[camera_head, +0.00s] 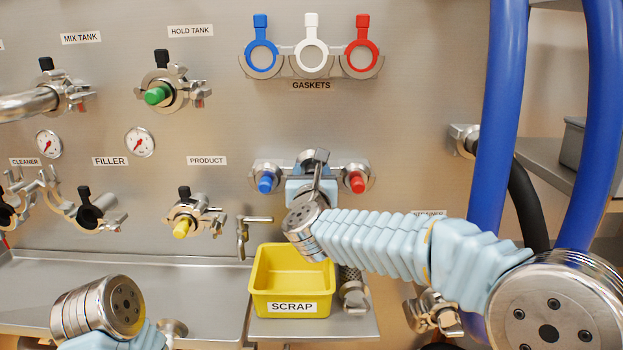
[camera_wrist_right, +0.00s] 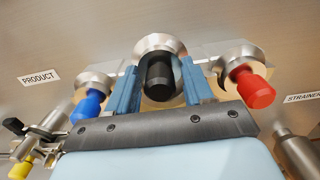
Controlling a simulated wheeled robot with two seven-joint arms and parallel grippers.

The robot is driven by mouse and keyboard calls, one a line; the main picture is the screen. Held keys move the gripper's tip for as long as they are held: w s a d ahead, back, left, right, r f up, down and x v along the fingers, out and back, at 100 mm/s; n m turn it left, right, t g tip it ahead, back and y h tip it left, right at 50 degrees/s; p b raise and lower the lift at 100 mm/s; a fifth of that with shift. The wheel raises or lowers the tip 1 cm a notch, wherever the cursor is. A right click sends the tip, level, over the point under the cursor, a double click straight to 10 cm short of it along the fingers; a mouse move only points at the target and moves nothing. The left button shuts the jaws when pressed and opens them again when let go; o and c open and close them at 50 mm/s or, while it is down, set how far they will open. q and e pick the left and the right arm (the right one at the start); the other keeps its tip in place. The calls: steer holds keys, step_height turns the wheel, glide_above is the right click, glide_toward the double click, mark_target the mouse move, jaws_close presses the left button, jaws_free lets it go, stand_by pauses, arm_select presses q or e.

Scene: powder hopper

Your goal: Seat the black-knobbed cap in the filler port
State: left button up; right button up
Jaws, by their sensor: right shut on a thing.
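The black-knobbed cap (camera_wrist_right: 159,72) sits in the middle place of a wall rack in the right wrist view, between a blue-knobbed and a red-knobbed cap. My right gripper (camera_wrist_right: 161,84) has its two blue fingers on either side of the black knob and is shut on it. In the head view my right wrist and gripper (camera_head: 312,183) hide most of this cap. The filler port (camera_head: 90,215) is at the left in the head view, below the FILLER label, with a dark open mouth and a clamp around it. My left gripper is not in view; only my left wrist shows at bottom left.
The blue-knobbed cap (camera_head: 265,182) and red-knobbed cap (camera_head: 356,182) flank the gripper closely. A yellow scrap bin (camera_head: 262,298) stands below. The product port (camera_head: 190,215), with a yellow knob, and a small tap (camera_head: 243,235) lie between the rack and the filler port.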

steer(key=shift+r+p, duration=0.4)
steer(key=shift+r, duration=0.7)
steer(key=shift+s+f, duration=0.1)
steer(key=s+b, duration=0.4)
steer(key=s, duration=0.4)
steer(key=shift+s+b, duration=0.4)
